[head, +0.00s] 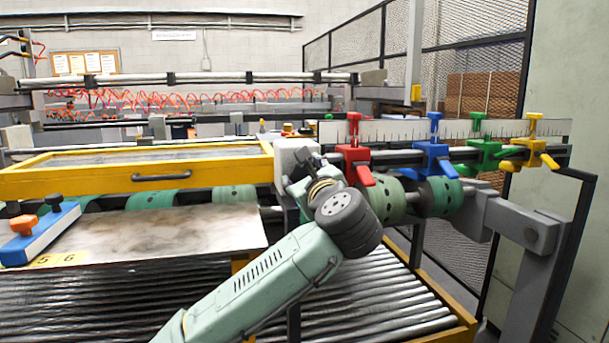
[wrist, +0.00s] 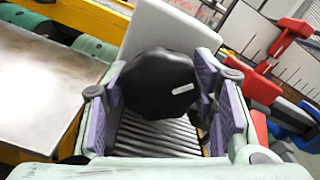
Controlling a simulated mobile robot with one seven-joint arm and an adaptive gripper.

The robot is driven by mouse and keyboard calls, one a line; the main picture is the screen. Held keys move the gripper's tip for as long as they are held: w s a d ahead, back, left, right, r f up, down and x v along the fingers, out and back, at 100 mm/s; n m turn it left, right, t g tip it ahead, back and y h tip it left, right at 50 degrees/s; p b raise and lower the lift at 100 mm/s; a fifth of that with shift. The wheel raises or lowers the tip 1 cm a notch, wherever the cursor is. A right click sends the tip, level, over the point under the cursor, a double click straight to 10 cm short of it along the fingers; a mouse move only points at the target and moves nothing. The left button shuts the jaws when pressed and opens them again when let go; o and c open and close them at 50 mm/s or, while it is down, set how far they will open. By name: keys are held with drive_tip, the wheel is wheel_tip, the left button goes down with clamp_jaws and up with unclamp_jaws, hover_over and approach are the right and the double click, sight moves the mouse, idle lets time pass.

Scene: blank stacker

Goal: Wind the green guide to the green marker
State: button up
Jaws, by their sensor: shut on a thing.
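The green guide (head: 484,155) sits on the rail at the right in the head view, between the blue and yellow guides. A green pointer (head: 477,117) stands above it at the scale plate (head: 400,130). I cannot make out a separate green marker. My gripper (head: 308,172) is at the light grey housing (head: 293,150) at the rail's left end. In the wrist view, my gripper (wrist: 160,86) is shut around a black lobed knob (wrist: 155,95), with a purple pad on each side. The knob bears a small white mark. My arm hides it in the head view.
The red guide (head: 352,158), blue guide (head: 434,152) and yellow guide (head: 524,152) share the rail. A yellow-framed cover (head: 140,182) lies left of my gripper. Rollers (head: 385,308) run below. A blue-and-white block (head: 42,235) with knobs rests at the far left.

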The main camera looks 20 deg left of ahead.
drive_tip(key=shift+c, duration=1.3)
drive_tip(key=shift+f+n+b, duration=0.1)
drive_tip(key=shift+n+b, duration=0.2)
drive_tip(key=shift+n, duration=0.1)
drive_tip(key=n+b, duration=0.2)
drive_tip(key=n, duration=0.1)
drive_tip(key=shift+f, duration=0.15)
drive_tip(key=n+b, duration=0.2)
drive_tip(key=n, duration=0.3)
drive_tip(key=shift+a+n, duration=0.1)
drive_tip(key=shift+n, duration=0.2)
drive_tip(key=o, duration=1.2)
